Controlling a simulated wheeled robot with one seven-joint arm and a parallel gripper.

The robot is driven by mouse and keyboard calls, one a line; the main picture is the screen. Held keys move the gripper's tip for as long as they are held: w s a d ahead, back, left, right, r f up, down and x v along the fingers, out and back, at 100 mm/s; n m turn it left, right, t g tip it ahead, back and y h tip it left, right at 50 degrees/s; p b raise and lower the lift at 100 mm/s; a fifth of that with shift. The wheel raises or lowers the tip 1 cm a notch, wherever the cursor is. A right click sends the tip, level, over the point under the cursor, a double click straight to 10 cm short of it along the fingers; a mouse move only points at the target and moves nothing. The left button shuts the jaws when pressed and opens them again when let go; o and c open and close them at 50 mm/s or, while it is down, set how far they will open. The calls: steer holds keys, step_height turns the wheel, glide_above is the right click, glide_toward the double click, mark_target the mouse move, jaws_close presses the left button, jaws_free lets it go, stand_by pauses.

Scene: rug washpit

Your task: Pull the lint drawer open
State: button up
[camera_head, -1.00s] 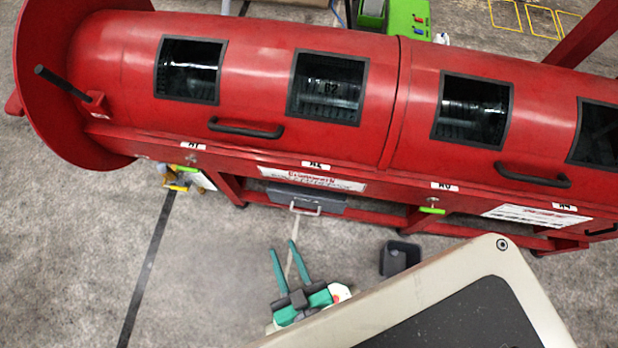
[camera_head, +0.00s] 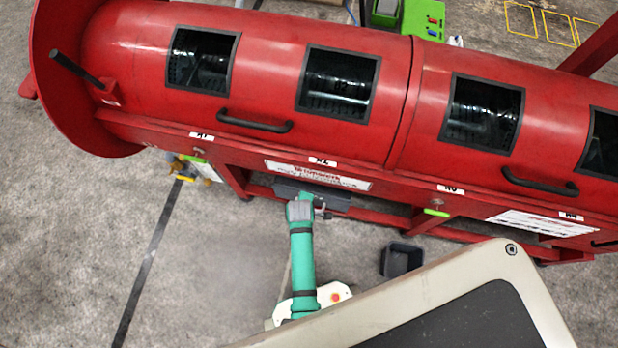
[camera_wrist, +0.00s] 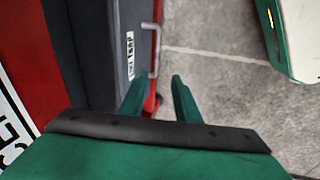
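The lint drawer (camera_head: 289,190) is a dark grey box under the red machine, partly hidden by my arm in the head view. In the wrist view its grey front (camera_wrist: 95,40) carries a white label and a thin, pale bar handle (camera_wrist: 154,40). My gripper (camera_head: 314,193) is at the drawer front in the head view. In the wrist view my gripper (camera_wrist: 160,92) has its two green fingers apart and nothing held between them. The handle's near end shows just beyond the gap between the fingertips. I cannot see any contact.
The long red drum machine (camera_head: 260,80) spans the view, with black handles and windows above the drawer. A green-handled valve (camera_head: 436,212) is to the right. A dark open bin (camera_head: 402,260) stands on the floor. Grey floor in front of the drawer is mostly clear.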

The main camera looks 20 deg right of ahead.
steer(key=shift+n+g, duration=0.5)
steer(key=shift+g, duration=0.1)
steer(key=w+d+f, duration=0.1)
steer(key=f, duration=0.2)
steer(key=d+f, duration=0.1)
steer(key=f, duration=0.3)
steer(key=w+d+f, duration=0.1)
steer(key=f, duration=0.3)
steer(key=shift+w+d, duration=0.15)
steer(key=shift+w, duration=0.15)
jaws_close()
